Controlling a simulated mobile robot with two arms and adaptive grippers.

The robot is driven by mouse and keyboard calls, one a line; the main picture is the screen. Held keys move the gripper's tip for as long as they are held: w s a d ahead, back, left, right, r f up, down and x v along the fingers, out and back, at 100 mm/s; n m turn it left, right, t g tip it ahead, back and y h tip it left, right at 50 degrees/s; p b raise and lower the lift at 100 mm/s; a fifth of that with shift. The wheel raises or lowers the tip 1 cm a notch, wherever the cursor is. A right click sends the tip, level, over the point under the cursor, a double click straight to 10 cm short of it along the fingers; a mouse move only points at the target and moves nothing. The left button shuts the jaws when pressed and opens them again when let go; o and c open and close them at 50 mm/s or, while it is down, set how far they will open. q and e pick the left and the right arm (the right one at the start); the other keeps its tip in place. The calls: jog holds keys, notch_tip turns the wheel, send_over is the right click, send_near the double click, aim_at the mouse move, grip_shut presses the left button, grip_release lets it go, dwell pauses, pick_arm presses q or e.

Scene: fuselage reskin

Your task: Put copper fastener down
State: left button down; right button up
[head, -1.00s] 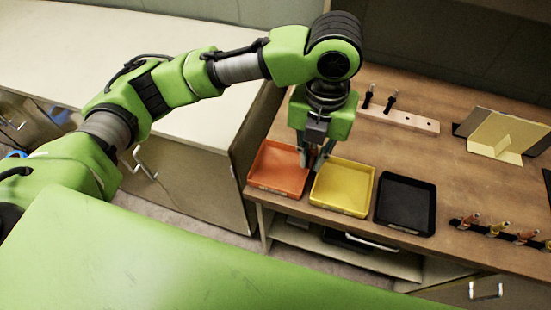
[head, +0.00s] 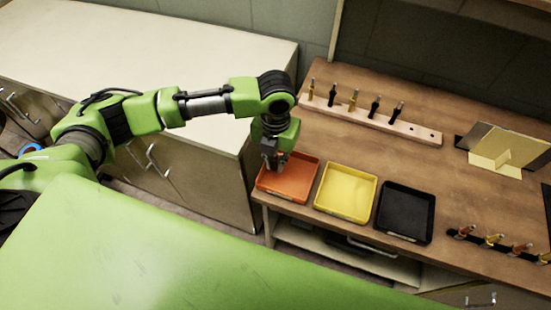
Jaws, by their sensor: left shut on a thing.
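My left gripper (head: 271,167) points down at the left side of the orange tray (head: 297,186). Its fingers are low, at or just over the tray's back left part. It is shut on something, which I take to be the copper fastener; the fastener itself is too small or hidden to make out. The yellow tray (head: 346,191) and the black tray (head: 405,212) stand to the right of the orange one, and all look empty. My right gripper is not in view.
A wooden rack (head: 375,121) with several upright gold and black pieces stands behind the trays. A dark strip (head: 478,240) with several copper and yellow pieces lies at right. A yellow bracket (head: 498,158) stands at the back right. The wood between is clear.

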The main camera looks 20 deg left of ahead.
pick_arm(q)
jog(key=shift+f, duration=0.15)
jog(key=shift+f, duration=0.1)
jog(key=c, duration=2.2)
grip_release()
jog(key=shift+c, duration=0.2)
notch_tip(320, 180, up, 12)
jog(key=b, duration=0.2)
jog(key=shift+b, duration=0.3)
